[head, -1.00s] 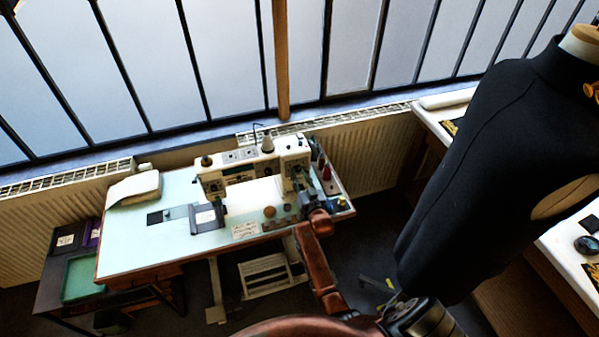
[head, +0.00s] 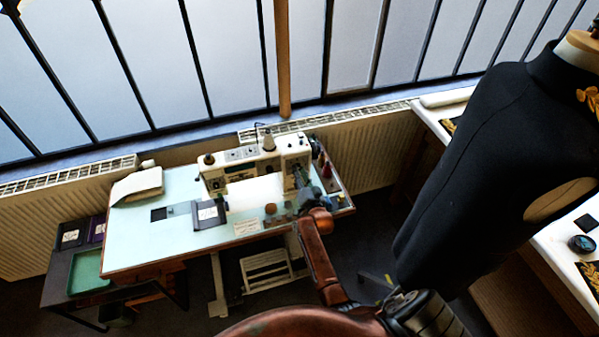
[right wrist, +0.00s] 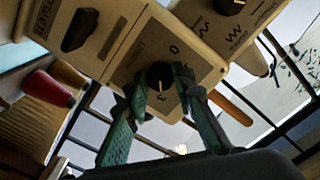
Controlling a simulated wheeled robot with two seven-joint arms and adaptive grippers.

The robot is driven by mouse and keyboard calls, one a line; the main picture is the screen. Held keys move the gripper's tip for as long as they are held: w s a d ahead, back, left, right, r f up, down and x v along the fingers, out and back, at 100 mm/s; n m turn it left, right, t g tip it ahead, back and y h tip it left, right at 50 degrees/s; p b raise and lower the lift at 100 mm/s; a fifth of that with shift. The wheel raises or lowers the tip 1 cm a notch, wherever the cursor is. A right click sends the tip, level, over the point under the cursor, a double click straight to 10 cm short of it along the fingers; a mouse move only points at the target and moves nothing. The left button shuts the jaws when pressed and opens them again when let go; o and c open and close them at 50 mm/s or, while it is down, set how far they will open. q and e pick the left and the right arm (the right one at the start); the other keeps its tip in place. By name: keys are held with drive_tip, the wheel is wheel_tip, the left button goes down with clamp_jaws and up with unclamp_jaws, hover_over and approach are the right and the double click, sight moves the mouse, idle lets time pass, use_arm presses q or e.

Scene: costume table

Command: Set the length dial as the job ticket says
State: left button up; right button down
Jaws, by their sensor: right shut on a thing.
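The cream sewing machine (head: 243,171) stands on a pale table by the window. In the right wrist view a black dial (right wrist: 159,76) sits on its cream face, with a 0 and a 3 beside it; the small label is hard to read. My right gripper (right wrist: 157,86) has its green fingers on either side of this dial and is shut on it. In the head view my right gripper (head: 303,193) is small and dark at the machine's right end. A small written paper (head: 247,227) lies at the table's front edge; its words cannot be read. My left gripper is not in view.
A second black dial (right wrist: 231,3) with zigzag marks and a dark switch (right wrist: 80,28) are close by. A black dress form (head: 490,180) stands close right of my arm.

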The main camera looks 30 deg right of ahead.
drive_tip(key=shift+f, duration=0.1)
drive_tip(key=c, duration=1.6)
unclamp_jaws()
drive_tip(key=v, duration=0.7)
drive_tip(key=shift+s+a, duration=0.1)
drive_tip(key=shift+s, duration=0.15)
